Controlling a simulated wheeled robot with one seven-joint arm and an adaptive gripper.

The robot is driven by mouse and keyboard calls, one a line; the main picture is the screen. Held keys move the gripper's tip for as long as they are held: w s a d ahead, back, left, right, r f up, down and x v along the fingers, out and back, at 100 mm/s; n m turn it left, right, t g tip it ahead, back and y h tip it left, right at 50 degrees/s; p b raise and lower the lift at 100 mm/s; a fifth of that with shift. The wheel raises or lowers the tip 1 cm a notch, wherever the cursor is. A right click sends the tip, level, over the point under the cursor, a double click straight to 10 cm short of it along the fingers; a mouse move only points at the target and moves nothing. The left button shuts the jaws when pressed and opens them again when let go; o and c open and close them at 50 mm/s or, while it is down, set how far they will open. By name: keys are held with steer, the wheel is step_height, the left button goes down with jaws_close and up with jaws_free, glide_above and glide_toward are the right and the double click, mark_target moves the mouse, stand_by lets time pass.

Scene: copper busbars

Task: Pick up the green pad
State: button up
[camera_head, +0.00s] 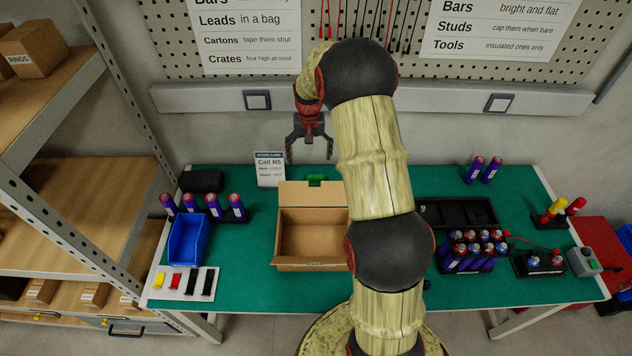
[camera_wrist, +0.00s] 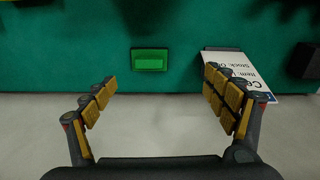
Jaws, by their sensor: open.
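The green pad (camera_wrist: 150,60) is a small bright green rectangle with a darker rim, on the green bench top, seen between my fingertips and beyond them in the wrist view. In the head view a green piece (camera_head: 316,179) shows at the back edge of the open cardboard box, partly hidden by its raised flap. My gripper (camera_head: 309,160) points down above the back of the bench, near the white card. In the wrist view my gripper (camera_wrist: 160,88) is open and empty, its yellow finger pads wide apart. It is apart from the pad.
A white card (camera_wrist: 240,70) stands right of the pad in the wrist view; it also shows in the head view (camera_head: 269,170). The cardboard box (camera_head: 312,262) is open in front. A blue bin (camera_head: 187,240) and several purple cells (camera_head: 237,207) stand left. The pegboard wall is behind.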

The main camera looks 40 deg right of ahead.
glide_above(316, 176)
steer(key=shift+m, duration=0.3)
step_height(316, 176, down, 8)
steer(key=shift+s+f+b, duration=0.1)
steer(key=shift+b, duration=0.3)
steer(key=shift+f+b, duration=0.9)
steer(key=shift+f, duration=1.75)
steer(key=c, duration=0.3)
steer(key=c, duration=1.1)
